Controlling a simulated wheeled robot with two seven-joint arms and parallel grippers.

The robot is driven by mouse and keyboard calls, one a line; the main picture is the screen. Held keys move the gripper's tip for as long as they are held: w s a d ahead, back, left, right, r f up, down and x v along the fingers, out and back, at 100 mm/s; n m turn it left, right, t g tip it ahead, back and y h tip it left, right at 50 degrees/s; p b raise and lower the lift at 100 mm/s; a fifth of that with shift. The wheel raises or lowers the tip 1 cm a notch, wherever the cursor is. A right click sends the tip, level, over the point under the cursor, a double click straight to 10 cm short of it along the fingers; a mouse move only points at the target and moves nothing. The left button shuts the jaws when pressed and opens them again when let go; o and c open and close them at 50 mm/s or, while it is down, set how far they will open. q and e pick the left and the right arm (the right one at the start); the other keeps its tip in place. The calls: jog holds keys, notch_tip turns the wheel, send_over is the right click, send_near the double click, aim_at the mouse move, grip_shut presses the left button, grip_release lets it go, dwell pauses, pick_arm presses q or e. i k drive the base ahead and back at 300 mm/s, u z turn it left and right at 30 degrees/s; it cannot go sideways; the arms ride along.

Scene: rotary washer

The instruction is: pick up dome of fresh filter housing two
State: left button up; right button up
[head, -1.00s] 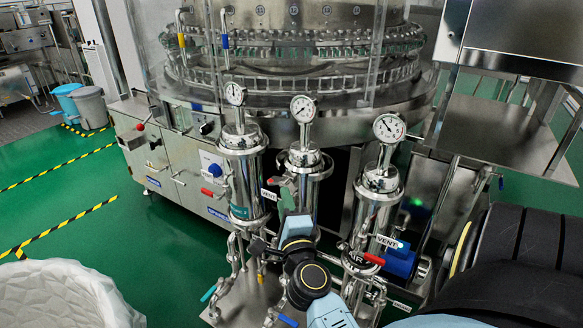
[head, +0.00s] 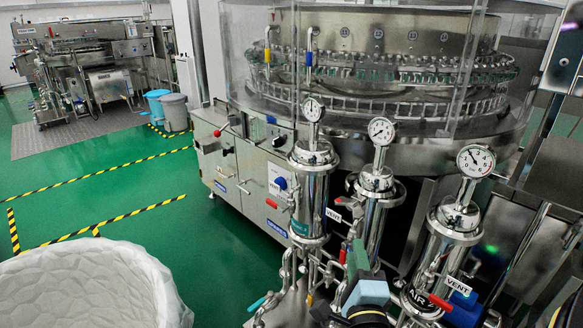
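Three upright steel filter housings stand in a row, each with a domed top and a round gauge above it. The left dome (head: 313,152), middle dome (head: 377,183) and right dome (head: 455,219) all sit on their housings. No readable label shows which is fresh housing two. My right gripper (head: 356,258) shows low in front of the middle housing, below its dome, with my light-blue wrist beneath it. Its fingers are small and partly hidden, so I cannot tell their opening or contact. My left gripper is out of view.
The rotary washer (head: 370,75) stands behind the housings. Pipes and a red valve handle (head: 440,302) crowd their lower parts. A white-lined bin (head: 90,285) is at the lower left. The green floor (head: 110,200) between is clear; grey and blue bins stand farther back.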

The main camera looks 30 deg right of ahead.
aim_at(375, 181)
jog(key=k, duration=1)
